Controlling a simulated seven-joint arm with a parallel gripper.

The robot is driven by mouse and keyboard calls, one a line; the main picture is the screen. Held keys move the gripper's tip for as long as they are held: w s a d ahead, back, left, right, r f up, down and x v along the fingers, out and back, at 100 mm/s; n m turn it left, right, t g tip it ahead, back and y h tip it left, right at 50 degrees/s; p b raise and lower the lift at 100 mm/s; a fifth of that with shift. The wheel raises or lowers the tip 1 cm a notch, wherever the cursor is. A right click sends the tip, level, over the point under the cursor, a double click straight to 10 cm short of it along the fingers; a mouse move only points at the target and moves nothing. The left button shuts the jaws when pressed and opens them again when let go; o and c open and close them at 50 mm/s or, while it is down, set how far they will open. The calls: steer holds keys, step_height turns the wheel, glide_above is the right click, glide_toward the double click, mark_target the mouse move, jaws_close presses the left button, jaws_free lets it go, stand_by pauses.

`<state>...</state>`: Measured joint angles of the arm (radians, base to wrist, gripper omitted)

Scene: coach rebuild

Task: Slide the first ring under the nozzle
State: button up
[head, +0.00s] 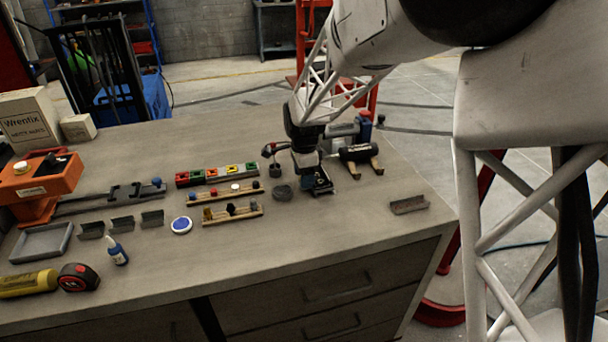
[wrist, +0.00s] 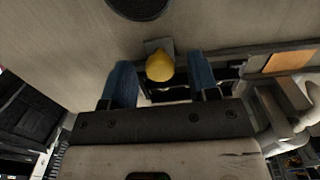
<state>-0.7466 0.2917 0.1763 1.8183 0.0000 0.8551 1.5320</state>
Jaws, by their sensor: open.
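My gripper (head: 320,188) is low over the back right of the bench, with its blue fingers apart. In the wrist view its two fingers (wrist: 160,84) stand either side of a yellow rounded piece (wrist: 160,66) by a small grey plate. I cannot tell whether either finger touches it. A dark, hooked fitting (head: 270,151), possibly the nozzle, stands just left of my gripper. A small dark piece (head: 276,171) is below it. I cannot tell which thing is the first ring.
A dark round dish (head: 283,193) is left of my gripper; a black tool with wooden legs (head: 357,154) is to its right. Wooden racks (head: 217,195) and coloured blocks (head: 215,174) lie further left. A grey tray (head: 409,205) is near the right edge.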

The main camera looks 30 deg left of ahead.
jaws_close()
steer(key=w+a, duration=0.7)
steer(key=shift+w+a, duration=0.25)
stand_by(0.3)
jaws_free()
steer(key=shift+r, duration=0.15)
step_height(320, 180, up, 8)
steer(key=shift+f, duration=0.2)
stand_by(0.5)
stand_by(0.3)
